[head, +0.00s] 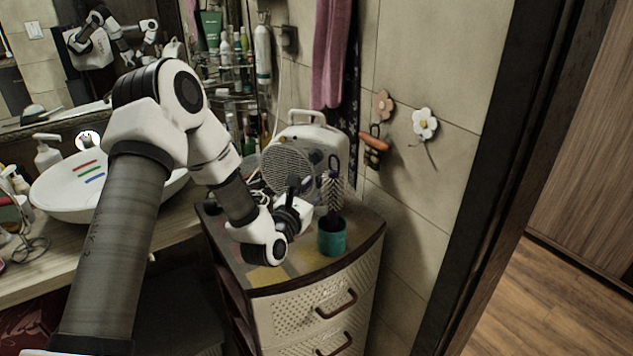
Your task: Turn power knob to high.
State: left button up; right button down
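A white appliance (313,135) with a top handle and a round mesh grille (286,165) stands at the back of the drawer cabinet. Small dark and coloured controls show on its front, right of the grille; I cannot tell which one is the power knob. My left gripper (293,186) is in front of the appliance, its dark fingers close to the lower edge of the grille. The fingers are small and overlap, so their opening and any contact are unclear. My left arm comes in from the left. My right gripper is not in view.
A teal cup (332,238) with a brush (332,190) stands right of my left gripper on the drawer cabinet (310,302). A white basin (62,192) sits at left. A bottle rack (232,75) and tiled wall are behind. Open floor lies far right.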

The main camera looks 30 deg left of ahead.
pick_arm(q)
jog(key=shift+w+a+f, duration=0.1)
jog(key=shift+w+f, duration=0.1)
jog(key=shift+w, duration=0.6)
jog(key=shift+s+r, duration=0.15)
jog(key=shift+s, duration=0.15)
jog(key=shift+c, duration=0.4)
jog(key=c, duration=0.5)
grip_shut()
